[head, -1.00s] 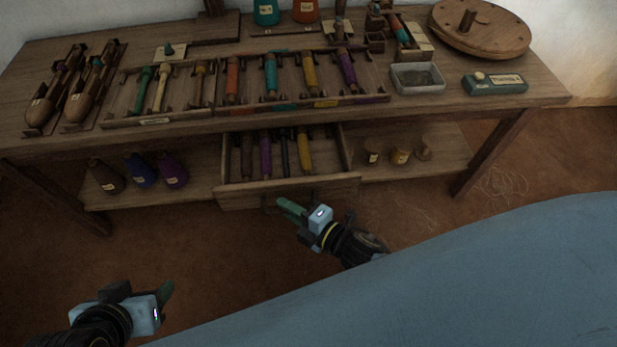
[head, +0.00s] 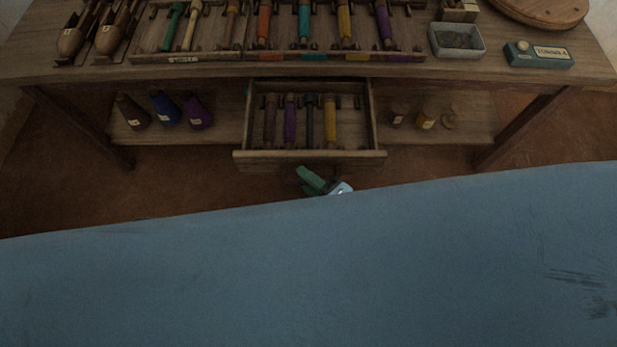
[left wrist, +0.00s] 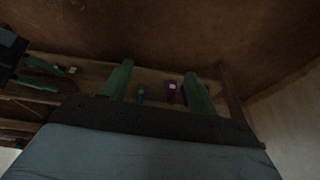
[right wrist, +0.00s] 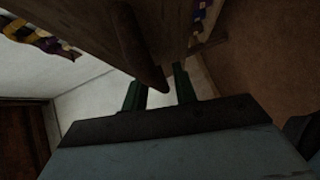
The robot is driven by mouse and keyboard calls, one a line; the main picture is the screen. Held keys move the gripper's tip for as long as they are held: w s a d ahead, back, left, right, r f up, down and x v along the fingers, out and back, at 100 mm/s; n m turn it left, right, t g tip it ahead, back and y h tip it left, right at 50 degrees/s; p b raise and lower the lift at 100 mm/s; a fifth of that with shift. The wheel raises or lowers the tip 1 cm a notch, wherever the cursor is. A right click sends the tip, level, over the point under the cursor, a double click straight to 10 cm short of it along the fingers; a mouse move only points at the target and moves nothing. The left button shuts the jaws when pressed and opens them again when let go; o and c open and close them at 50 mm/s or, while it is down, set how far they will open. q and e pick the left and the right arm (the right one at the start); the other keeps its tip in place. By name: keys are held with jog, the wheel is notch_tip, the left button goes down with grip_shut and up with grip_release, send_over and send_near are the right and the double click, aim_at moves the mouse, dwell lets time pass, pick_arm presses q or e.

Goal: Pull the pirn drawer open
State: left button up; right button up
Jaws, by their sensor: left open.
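The pirn drawer (head: 262,158) stands well out under the table, showing several dark, purple and yellow pirns inside. My right gripper (head: 311,180) is low at the drawer's front, its green fingers partly covering the handle area. In the right wrist view the dark handle bar (right wrist: 143,50) passes between the fingers (right wrist: 158,85), which are closed in around it; the exact contact is hard to see. My left gripper (left wrist: 158,70) is open and empty in the left wrist view. In the head view it is hidden.
The table (head: 200,72) carries racks of coloured pirns, shuttles, a metal tray (head: 457,40) and a teal box (head: 538,55). My blue body fills the foreground.

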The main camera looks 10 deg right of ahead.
jog(key=shift+o, duration=0.3)
jog(key=shift+s+d, duration=0.25)
pick_arm(q)
notch_tip(320, 180, down, 8)
jog(key=w+a+p, duration=0.1)
jog(key=a+p, duration=0.1)
jog(key=p, duration=0.1)
jog(key=shift+w+g+y, duration=0.15)
jog(key=shift+g+y, duration=0.15)
pick_arm(e)
jog(key=v, duration=1.2)
jog(key=shift+s+d, duration=0.2)
jog(key=shift+s, duration=0.1)
pick_arm(q)
jog(key=shift+r, duration=0.1)
pick_arm(e)
jog(key=shift+r, duration=0.1)
